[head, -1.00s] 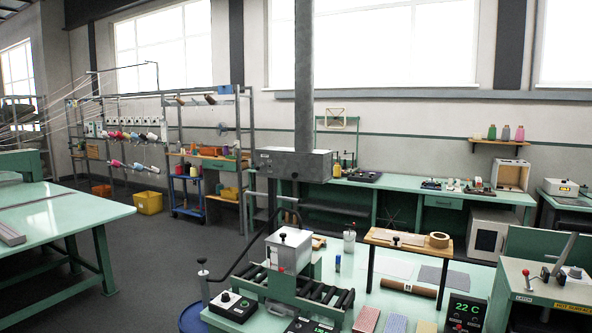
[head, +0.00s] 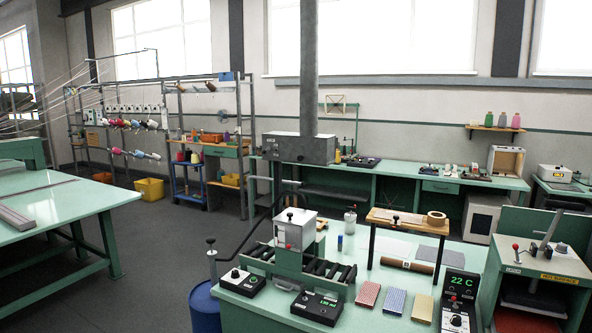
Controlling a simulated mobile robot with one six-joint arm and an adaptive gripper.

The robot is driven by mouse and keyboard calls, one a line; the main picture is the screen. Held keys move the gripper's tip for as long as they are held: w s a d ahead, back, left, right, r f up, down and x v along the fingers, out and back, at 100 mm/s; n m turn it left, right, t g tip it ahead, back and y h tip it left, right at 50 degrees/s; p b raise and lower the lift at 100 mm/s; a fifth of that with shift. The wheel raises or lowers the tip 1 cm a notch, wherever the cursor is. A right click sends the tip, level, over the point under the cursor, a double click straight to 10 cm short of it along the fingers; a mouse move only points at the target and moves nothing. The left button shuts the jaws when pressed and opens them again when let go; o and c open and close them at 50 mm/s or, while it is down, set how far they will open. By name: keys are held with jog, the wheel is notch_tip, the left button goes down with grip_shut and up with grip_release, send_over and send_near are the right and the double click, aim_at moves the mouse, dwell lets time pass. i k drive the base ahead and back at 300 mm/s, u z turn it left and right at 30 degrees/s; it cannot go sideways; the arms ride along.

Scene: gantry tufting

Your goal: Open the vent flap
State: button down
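I cannot pick out a part that is clearly the vent flap. A grey metal box (head: 300,148) hangs above the back of the near bench, with a tall vertical duct (head: 308,70) rising from it. A small dark detail shows on its front left, too small to identify. My gripper is not in view, so its position and what it holds are hidden.
The near green bench (head: 240,304) carries a roller unit (head: 338,271), control boxes, sample pads and a 22 C display (head: 459,283). A blue drum (head: 204,306) stands at its left end. A green table (head: 40,213) stands at left. Grey floor (head: 150,255) between is clear.

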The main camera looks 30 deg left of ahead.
aim_at(302, 150)
jog(key=k, duration=1.1)
jog(key=u, duration=0.45)
jog(key=i, duration=2.25)
jog(key=z, duration=0.3)
